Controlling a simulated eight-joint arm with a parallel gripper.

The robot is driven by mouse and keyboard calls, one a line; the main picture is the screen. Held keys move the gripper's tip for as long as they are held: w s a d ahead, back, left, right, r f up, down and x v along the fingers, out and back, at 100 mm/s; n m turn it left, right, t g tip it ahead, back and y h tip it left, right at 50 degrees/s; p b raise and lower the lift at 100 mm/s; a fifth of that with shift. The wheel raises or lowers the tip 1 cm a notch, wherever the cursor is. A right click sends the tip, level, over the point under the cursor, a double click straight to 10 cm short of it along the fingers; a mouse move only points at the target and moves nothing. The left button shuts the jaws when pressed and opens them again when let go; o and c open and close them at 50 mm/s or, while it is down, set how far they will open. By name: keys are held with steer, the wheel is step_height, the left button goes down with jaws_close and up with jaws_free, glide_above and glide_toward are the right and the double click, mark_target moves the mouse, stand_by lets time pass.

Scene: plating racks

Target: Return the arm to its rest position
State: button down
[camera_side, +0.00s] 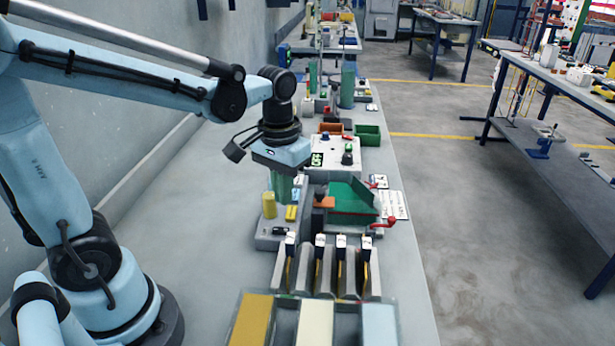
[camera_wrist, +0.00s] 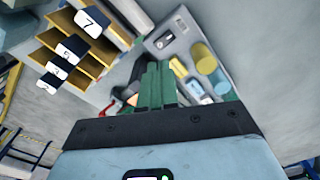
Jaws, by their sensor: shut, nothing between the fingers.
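My gripper (camera_side: 284,196) hangs from my raised arm in the side view. Its green fingers point down, above or beside the grey fixture with yellow pieces; the exact gap is hard to tell. In the wrist view, the green fingers (camera_wrist: 156,75) are together with nothing between them. The yellow cylinder (camera_side: 269,205) stands on the grey fixture (camera_side: 265,242); the cylinder also shows in the wrist view (camera_wrist: 204,58), to the right of the fingers. The racks (camera_side: 330,270) with white tags stand in a row nearer the side camera, and show at upper left in the wrist view (camera_wrist: 80,45).
A green sloped tray (camera_side: 349,195) and a white control box (camera_side: 333,153) stand near my gripper. The bench at left is bare.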

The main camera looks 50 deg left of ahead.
steer(key=s+m+t, duration=0.1)
steer(key=t, duration=0.1)
steer(key=d+r+m+t, duration=0.1)
steer(key=t, duration=0.1)
steer(key=s+r+m+t, duration=0.1)
steer(key=t, duration=0.2)
steer(key=shift+s+d+r, duration=0.1)
steer(key=shift+s+d, duration=0.15)
steer(key=shift+s, duration=0.05)
steer(key=a+r+n+g, duration=0.1)
steer(key=n+g, duration=0.1)
steer(key=n, duration=0.1)
steer(key=r+n+g, duration=0.2)
steer(key=n, duration=0.1)
steer(key=w+a+r+n+g, duration=0.1)
steer(key=r+n+g, duration=0.1)
steer(key=n+g, duration=0.1)
steer(key=shift+w+a, duration=0.1)
steer(key=shift+a, duration=0.25)
steer(key=shift+f, duration=0.1)
